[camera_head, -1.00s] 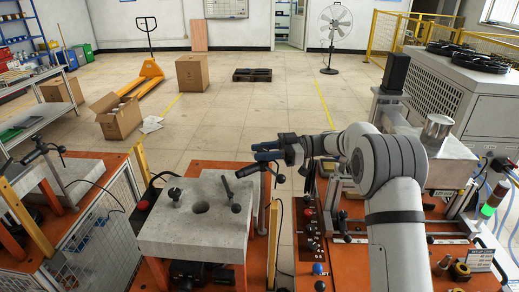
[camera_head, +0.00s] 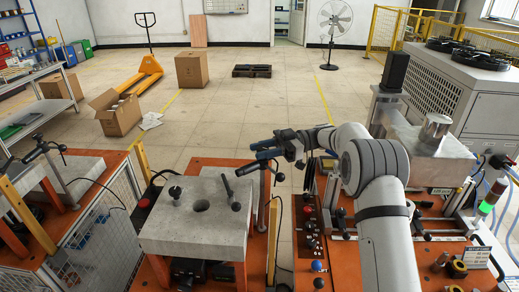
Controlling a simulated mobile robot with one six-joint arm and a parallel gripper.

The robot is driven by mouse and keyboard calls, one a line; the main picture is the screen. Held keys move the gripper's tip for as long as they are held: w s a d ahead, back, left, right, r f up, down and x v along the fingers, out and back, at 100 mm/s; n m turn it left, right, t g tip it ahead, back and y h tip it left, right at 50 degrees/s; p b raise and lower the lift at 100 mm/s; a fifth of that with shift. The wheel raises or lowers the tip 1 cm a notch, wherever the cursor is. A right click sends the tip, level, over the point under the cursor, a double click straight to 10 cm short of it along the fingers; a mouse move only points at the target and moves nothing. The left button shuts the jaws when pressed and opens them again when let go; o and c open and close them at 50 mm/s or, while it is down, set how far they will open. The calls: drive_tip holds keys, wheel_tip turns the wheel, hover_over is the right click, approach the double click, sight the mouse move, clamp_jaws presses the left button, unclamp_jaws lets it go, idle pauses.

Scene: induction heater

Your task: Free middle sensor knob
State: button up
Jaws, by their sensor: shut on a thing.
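The middle sensor (camera_head: 252,168) is a dark bar on a slim post at the right edge of the middle grey block (camera_head: 185,235). A small black knob end (camera_head: 280,178) shows at its right side. My gripper (camera_head: 264,150), with dark blue-black fingers pointing left, is right at the top of this sensor. It is shut on part of the sensor, apparently its knob. The fingers hide the exact contact.
A similar sensor (camera_head: 40,150) stands on the left station. A black lever (camera_head: 230,190) rises from the middle block beside a round hole. A metal cylinder (camera_head: 435,130) sits on the right block.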

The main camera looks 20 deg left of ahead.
sight(262, 148)
drive_tip(key=shift+s+f+n+g+h, duration=0.1)
drive_tip(key=shift+f+n+g+h, duration=0.1)
drive_tip(key=shift+n+g+h, duration=0.4)
idle(2.3)
drive_tip(key=o, duration=0.9)
drive_tip(key=shift+r+p, duration=0.15)
drive_tip(key=shift+p, duration=0.15)
drive_tip(key=shift+r, duration=0.1)
drive_tip(key=shift+r, duration=0.4)
wheel_tip(262, 148, up, 9)
drive_tip(key=p, duration=0.5)
